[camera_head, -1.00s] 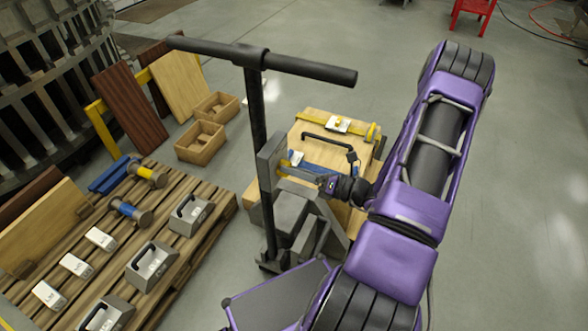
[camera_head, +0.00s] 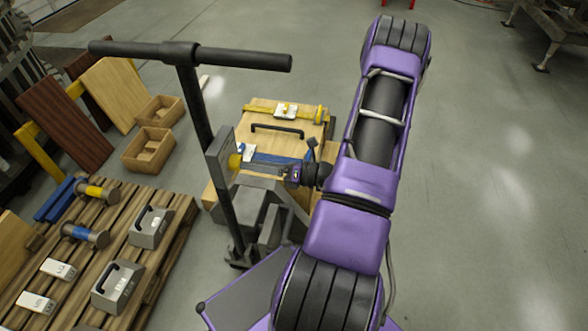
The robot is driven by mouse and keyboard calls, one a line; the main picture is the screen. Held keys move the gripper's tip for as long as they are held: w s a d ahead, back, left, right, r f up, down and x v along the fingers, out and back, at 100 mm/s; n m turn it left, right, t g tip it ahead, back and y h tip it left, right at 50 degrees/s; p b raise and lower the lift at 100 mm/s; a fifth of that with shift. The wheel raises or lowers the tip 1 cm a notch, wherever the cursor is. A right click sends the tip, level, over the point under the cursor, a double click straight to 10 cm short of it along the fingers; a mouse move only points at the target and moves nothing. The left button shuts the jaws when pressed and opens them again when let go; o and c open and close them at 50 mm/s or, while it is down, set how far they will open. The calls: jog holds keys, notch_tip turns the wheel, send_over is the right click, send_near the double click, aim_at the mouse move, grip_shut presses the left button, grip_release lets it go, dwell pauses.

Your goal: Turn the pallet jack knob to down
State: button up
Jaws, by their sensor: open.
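The pallet jack (camera_head: 218,185) stands in the middle of the camera_head view, with a black T-handle on a tall post and a grey box on the post. A yellow knob (camera_head: 235,161) sits on the right face of that box. My gripper (camera_head: 246,166) reaches in from the right, with its fingertips at the knob. The jaws are open. I cannot tell whether they touch the knob or stand around it. The knob's marking is too small to read.
A wooden crate (camera_head: 262,109) with a black handle and yellow strap lies behind the jack. A wooden pallet (camera_head: 165,262) with grey weights and hammers lies at the left. Small wooden boxes (camera_head: 148,150) stand behind it.

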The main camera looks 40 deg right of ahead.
jog(key=v, duration=1.4)
jog(key=shift+s, duration=0.3)
jog(key=shift+d+b, duration=0.1)
jog(key=shift+b, duration=0.2)
